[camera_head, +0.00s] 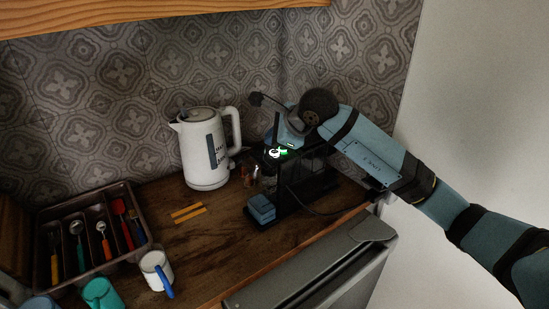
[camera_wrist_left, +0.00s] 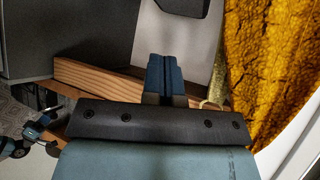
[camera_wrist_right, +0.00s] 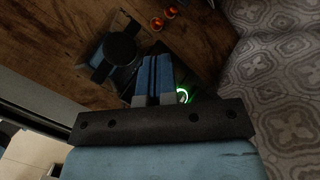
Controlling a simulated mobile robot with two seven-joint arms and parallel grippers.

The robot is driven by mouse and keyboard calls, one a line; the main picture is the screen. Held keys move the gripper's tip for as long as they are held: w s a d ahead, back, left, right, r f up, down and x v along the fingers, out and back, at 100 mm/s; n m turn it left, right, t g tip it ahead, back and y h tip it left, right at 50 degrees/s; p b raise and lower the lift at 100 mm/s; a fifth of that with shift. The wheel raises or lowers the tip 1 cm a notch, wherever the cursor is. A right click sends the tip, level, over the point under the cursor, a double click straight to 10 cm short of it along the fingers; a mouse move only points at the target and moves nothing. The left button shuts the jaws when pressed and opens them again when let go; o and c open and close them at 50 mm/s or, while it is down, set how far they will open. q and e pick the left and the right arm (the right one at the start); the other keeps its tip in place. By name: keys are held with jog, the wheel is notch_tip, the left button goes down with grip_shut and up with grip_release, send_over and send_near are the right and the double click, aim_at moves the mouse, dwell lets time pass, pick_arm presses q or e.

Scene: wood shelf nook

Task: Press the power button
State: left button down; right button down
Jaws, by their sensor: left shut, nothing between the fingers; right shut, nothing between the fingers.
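A dark machine (camera_head: 290,195), seemingly a coffee maker, stands at the counter's right end. On its top a round button glows with a white ring (camera_head: 273,153), with green light beside it. In the right wrist view the glowing green ring (camera_wrist_right: 182,96) shows just right of my right gripper's fingers, partly hidden by the gripper. My right gripper (camera_head: 269,137) is shut and empty, just above the machine's top near the button; I cannot tell whether it touches. Its closed blue fingers also show in the right wrist view (camera_wrist_right: 155,72). My left gripper (camera_wrist_left: 163,72) is shut and empty.
A white kettle (camera_head: 203,155) stands left of the machine. A cutlery tray (camera_head: 88,277), a white mug (camera_head: 155,268) and yellow sticks (camera_head: 188,212) lie further left. The patterned wall (camera_head: 160,70) is close behind. In the left wrist view a yellow cloth (camera_wrist_left: 262,65) hangs at right.

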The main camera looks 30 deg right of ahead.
dwell(0.8)
dwell(0.7)
dwell(0.4)
jog(key=shift+f, duration=0.1)
jog(key=shift+f+b, duration=0.3)
jog(key=shift+b, duration=0.2)
jog(key=shift+f, duration=0.1)
